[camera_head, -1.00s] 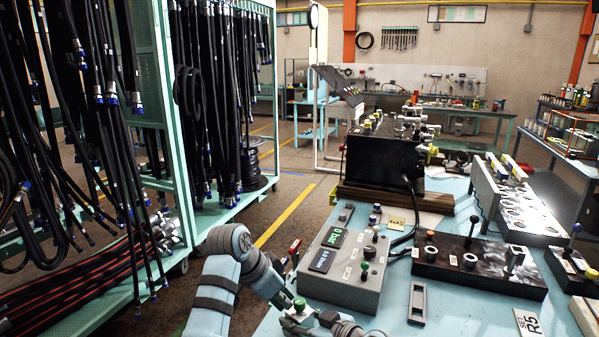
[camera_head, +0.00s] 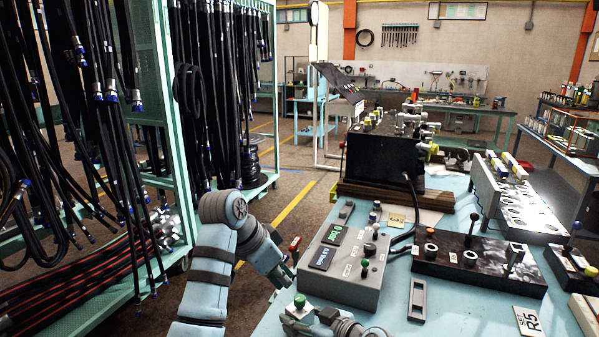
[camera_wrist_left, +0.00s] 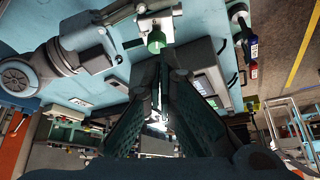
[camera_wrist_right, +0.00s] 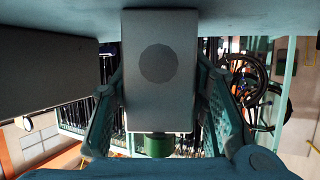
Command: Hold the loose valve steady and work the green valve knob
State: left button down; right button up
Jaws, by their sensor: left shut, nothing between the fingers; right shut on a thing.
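The loose valve (camera_wrist_right: 160,85) is a grey block with a round dark mark, between the fingers of my right gripper (camera_head: 314,318), which is shut on it. Its green knob (camera_head: 300,299) shows at the table's near edge, facing up. The knob also shows at the block's lower end in the right wrist view (camera_wrist_right: 157,145). My left gripper (camera_head: 287,277) is shut and empty, above and left of the knob in the head view. In the left wrist view the green knob (camera_wrist_left: 156,42) is beyond the fingertips, apart from them.
Hose racks (camera_head: 150,60) stand at left, off the table.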

aim_at(300, 301)
pick_arm(q)
jog(key=f, duration=0.2)
jog(key=d+f, duration=0.1)
jog(key=f, duration=0.1)
jog(key=s+f, duration=0.1)
jog(key=f, duration=0.1)
jog(key=shift+s+d+f, duration=0.1)
jog(key=shift+d+f, duration=0.05)
jog(key=shift+f, duration=0.05)
jog(key=shift+w+d, duration=0.1)
jog(key=shift+w, duration=0.1)
dwell(0.5)
jog(key=shift+w, duration=0.15)
jog(key=shift+w+a, duration=0.25)
jog(key=shift+a, duration=0.2)
jog(key=shift+w+a, duration=0.2)
jog(key=shift+w, duration=0.15)
jog(key=shift+w, duration=0.1)
dwell(0.4)
